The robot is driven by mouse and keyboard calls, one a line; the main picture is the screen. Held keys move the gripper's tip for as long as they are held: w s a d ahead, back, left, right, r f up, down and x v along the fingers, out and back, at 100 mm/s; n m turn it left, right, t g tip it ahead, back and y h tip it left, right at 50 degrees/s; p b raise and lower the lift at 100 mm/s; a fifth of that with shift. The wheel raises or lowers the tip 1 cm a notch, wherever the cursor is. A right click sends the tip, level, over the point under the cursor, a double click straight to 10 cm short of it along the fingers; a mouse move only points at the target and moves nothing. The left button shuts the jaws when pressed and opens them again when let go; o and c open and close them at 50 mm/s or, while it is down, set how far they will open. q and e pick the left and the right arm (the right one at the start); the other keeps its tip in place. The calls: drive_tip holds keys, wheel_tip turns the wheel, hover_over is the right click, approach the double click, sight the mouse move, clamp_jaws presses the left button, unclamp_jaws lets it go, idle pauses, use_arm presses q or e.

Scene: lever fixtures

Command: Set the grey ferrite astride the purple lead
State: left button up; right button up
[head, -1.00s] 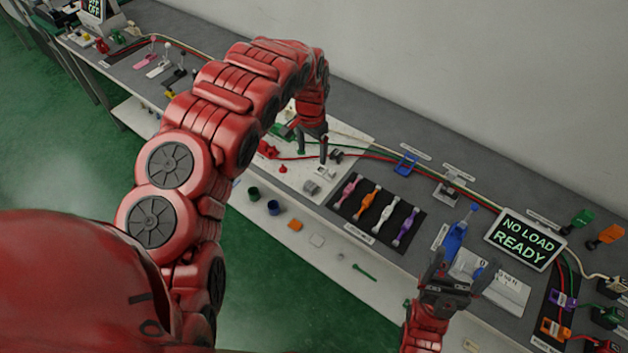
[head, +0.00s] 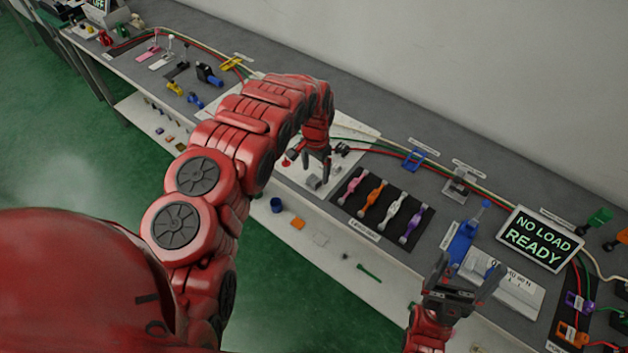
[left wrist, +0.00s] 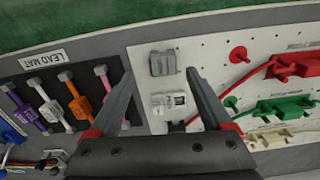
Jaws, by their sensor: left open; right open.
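The grey ferrite (head: 314,182) is a small grey block on the white board, and it also shows in the left wrist view (left wrist: 163,63). My left gripper (head: 317,166) is open and empty, pointing down close by the ferrite. In the left wrist view the ferrite appears between the open fingertips (left wrist: 160,74), with no visible contact. The purple lead (head: 411,224) lies on the dark lead mat, at its right end. It is at the far left in the left wrist view (left wrist: 24,112). My right gripper (head: 470,268) is open and empty near the bench's front.
The mat (head: 345,205) also holds white, orange and pink leads. A white piece (left wrist: 170,104) lies beside the ferrite. Red and green connectors (left wrist: 285,105) stand on the board. A blue tool (head: 461,243) and a "NO LOAD READY" display (head: 540,238) are right of the mat.

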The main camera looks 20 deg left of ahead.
sight(314, 179)
use_arm(q)
drive_tip(key=shift+a+f+p, duration=0.15)
drive_tip(key=shift+f+p, duration=0.35)
drive_tip(key=shift+f, duration=0.2)
drive_tip(key=shift+a+f+p, duration=0.1)
drive_tip(key=shift+f+p, duration=0.35)
drive_tip(key=shift+f, duration=0.2)
drive_tip(key=shift+w+f, duration=0.1)
drive_tip(key=shift+f, duration=1.15)
clamp_jaws()
